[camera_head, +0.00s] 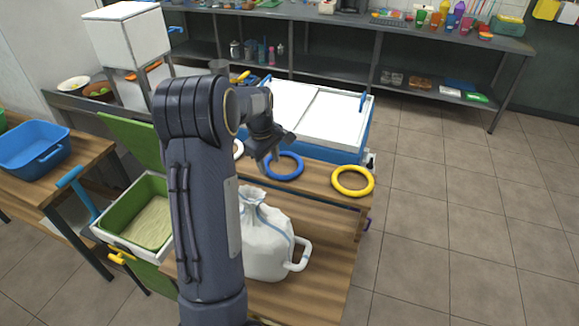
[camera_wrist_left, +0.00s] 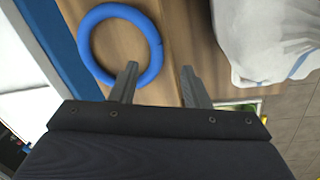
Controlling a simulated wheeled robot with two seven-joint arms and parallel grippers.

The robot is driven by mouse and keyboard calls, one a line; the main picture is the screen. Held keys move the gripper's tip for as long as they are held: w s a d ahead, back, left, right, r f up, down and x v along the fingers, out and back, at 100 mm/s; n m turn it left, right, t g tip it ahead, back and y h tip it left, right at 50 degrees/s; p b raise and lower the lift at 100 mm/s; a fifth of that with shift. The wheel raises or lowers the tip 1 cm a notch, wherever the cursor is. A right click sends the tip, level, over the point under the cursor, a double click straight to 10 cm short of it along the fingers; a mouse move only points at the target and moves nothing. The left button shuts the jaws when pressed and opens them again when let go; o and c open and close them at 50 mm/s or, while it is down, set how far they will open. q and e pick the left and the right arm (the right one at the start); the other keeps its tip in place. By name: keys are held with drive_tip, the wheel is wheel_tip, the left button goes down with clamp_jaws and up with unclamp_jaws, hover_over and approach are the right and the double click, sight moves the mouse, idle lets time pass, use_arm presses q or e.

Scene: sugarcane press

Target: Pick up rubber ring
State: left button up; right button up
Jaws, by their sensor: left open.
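A blue rubber ring (camera_head: 301,167) lies flat on the raised wooden shelf of the table, between a yellow ring (camera_head: 353,194) and a partly hidden white ring (camera_head: 238,150). My left gripper (camera_head: 268,158) is open and empty beside the blue ring, at its left in the head view. In the left wrist view the blue ring (camera_wrist_left: 86,45) is whole and lies mostly left of the open fingers (camera_wrist_left: 159,72). One fingertip appears near the ring's rim; I cannot tell whether they touch. My right gripper is not in view.
A white jug-like bag with a handle (camera_head: 265,252) stands on the lower wooden table (camera_head: 325,285), close to my left arm. A blue-and-white chest (camera_head: 333,116) stands behind the rings. A green-lined bin (camera_head: 148,190) is at left. Floor at right is clear.

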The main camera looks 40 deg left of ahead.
sight(274, 173)
use_arm(q)
drive_tip(key=f, duration=0.1)
drive_tip(key=w+f, duration=0.1)
drive_tip(key=f, duration=0.2)
drive_tip(key=shift+w+d+f+p, duration=0.15)
drive_tip(key=shift+d+f+p, duration=0.15)
drive_tip(key=shift+f, duration=0.1)
clamp_jaws()
drive_tip(key=shift+r, duration=0.1)
